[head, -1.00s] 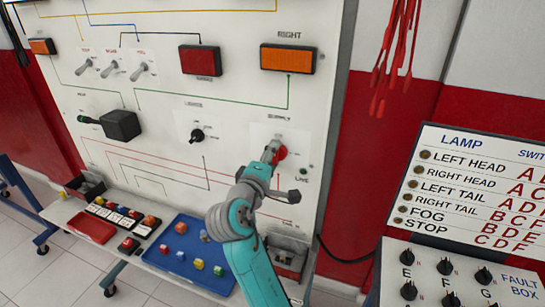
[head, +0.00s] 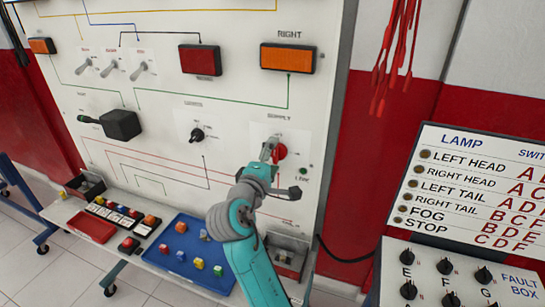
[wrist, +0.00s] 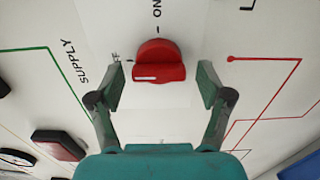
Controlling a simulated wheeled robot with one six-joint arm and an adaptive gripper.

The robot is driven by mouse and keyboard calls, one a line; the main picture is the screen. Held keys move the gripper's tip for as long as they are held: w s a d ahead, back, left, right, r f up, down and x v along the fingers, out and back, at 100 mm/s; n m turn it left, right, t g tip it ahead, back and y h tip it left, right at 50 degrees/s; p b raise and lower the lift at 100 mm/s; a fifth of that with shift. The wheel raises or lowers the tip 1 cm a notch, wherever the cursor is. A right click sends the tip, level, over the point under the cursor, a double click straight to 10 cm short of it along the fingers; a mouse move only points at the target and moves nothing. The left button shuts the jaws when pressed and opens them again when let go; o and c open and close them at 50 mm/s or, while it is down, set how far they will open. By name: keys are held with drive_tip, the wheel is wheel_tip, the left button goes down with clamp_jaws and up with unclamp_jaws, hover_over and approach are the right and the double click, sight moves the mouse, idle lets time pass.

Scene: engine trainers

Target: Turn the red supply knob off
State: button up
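The red supply knob (wrist: 159,62) is on the white panel, in the upper middle of the wrist view. The white mark on its grip bar lies at the left end, toward the partly hidden OFF label (wrist: 115,57). The ON label (wrist: 157,10) is above the knob. My gripper (wrist: 160,86) is open, with one finger on each side of the knob's lower edge and clear gaps between. It holds nothing. In the head view, the red knob (head: 281,152) is partly hidden behind my gripper (head: 269,150).
A black lights knob (head: 198,135) is left of the supply knob. A small green live lamp (head: 303,171) is below right. A blue tray (head: 167,264) with small blocks lies on the shelf under the panel. A fault box (head: 450,275) stands at the right.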

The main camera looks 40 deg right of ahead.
drive_tip(key=shift+s+a, duration=0.1)
drive_tip(key=v, duration=1.1)
drive_tip(key=shift+s+a, duration=0.2)
drive_tip(key=shift+a, duration=0.1)
